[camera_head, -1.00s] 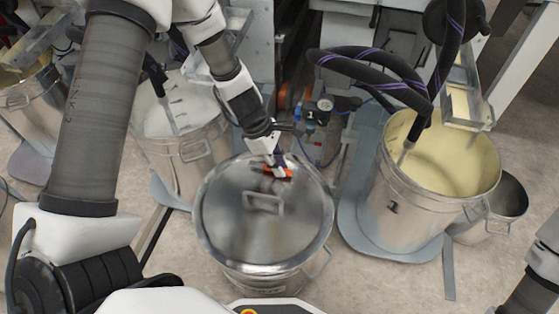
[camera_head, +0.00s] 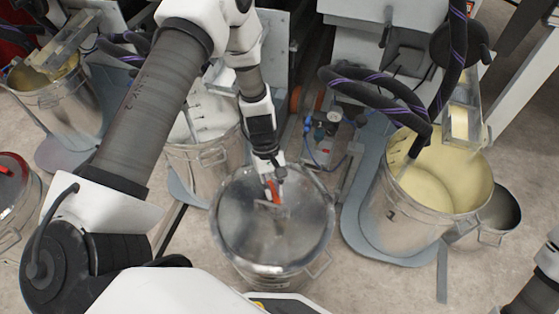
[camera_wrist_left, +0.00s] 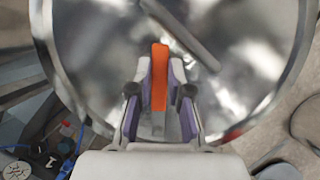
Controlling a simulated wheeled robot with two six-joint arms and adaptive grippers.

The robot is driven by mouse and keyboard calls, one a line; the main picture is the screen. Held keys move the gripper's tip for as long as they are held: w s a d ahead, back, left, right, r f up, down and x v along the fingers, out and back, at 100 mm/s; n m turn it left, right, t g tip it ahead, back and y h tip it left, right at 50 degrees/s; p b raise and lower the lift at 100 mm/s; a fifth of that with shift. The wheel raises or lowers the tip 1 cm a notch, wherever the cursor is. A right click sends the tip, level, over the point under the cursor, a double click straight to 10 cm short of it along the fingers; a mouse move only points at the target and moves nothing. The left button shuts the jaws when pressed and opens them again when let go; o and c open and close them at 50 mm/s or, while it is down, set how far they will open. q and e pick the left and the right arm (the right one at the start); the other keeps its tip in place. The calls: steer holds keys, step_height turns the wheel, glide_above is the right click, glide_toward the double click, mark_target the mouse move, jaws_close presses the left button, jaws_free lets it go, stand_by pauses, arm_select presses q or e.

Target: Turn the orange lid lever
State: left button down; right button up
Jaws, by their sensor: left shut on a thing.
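The orange lid lever (camera_head: 275,191) sits on the round metal lid (camera_head: 250,238) of the drum in the middle of the head view. My left gripper (camera_head: 271,183) reaches down from above and is shut on the lever. In the left wrist view the lever (camera_wrist_left: 159,76) stands upright in the picture, between the two fingers of my left gripper (camera_wrist_left: 160,92). The lid's bar handle (camera_wrist_left: 181,33) lies just beyond the lever tip. My right gripper is out of view.
An open drum of yellow contents (camera_head: 452,232) stands to the right, with dark hoses (camera_head: 375,85) above it. Another open drum (camera_head: 205,160) is behind on the left. A lidded drum (camera_head: 10,200) shows at the left edge. Bare floor (camera_head: 395,285) is at front right.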

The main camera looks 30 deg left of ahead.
arm_select(q)
steer(key=shift+s+a+r+m+g+y+p, duration=0.15)
steer(key=shift+s+a+m+g+y+p, duration=0.25)
steer(key=shift+m+p, duration=0.75)
steer(key=shift+s+a+m, duration=0.2)
steer(key=shift+a+m, duration=0.05)
steer(key=shift+m, duration=0.1)
steer(key=c, duration=1.1)
jaws_free()
